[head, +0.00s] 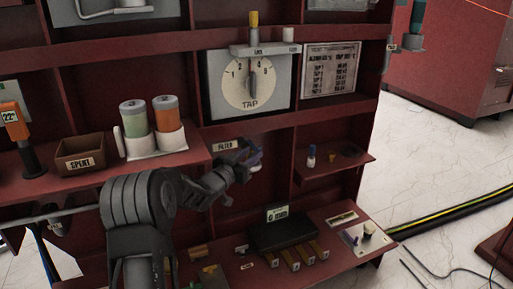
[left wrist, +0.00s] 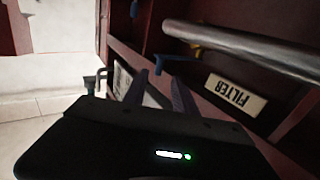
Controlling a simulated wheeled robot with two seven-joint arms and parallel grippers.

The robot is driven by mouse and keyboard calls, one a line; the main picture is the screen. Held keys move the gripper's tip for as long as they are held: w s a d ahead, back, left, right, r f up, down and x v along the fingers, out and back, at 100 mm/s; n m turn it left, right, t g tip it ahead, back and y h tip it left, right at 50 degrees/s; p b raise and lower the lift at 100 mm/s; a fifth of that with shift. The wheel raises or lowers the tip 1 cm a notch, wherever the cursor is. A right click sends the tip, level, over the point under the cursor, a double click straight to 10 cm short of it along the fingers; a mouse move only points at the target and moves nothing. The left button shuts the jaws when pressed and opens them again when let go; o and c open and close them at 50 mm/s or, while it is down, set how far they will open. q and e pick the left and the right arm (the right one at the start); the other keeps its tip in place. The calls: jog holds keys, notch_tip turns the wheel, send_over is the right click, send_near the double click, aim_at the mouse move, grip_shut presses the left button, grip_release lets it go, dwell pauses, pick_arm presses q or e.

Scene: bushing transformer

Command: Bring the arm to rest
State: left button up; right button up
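My left arm (head: 140,200) reaches in front of the dark red cabinet (head: 320,115). My left gripper (head: 253,162) is at the shelf opening just right of the FILTER label (head: 225,145). In the left wrist view its two fingers (left wrist: 160,88) stand apart with nothing seen between them. The FILTER label also shows at the right of that view (left wrist: 236,95), beside a grey bar (left wrist: 245,48). My right gripper is not in view.
A TAP dial (head: 250,87) is above the gripper. A SPENT box (head: 81,154) and two canisters (head: 151,118) stand on the left shelf. A small shelf (head: 335,163) juts out at the right. A black box (head: 280,232) sits on the lower ledge. Open floor (head: 440,160) lies right.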

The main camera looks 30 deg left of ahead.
pick_arm(q)
jog(key=s, duration=0.2)
jog(key=shift+s, duration=0.35)
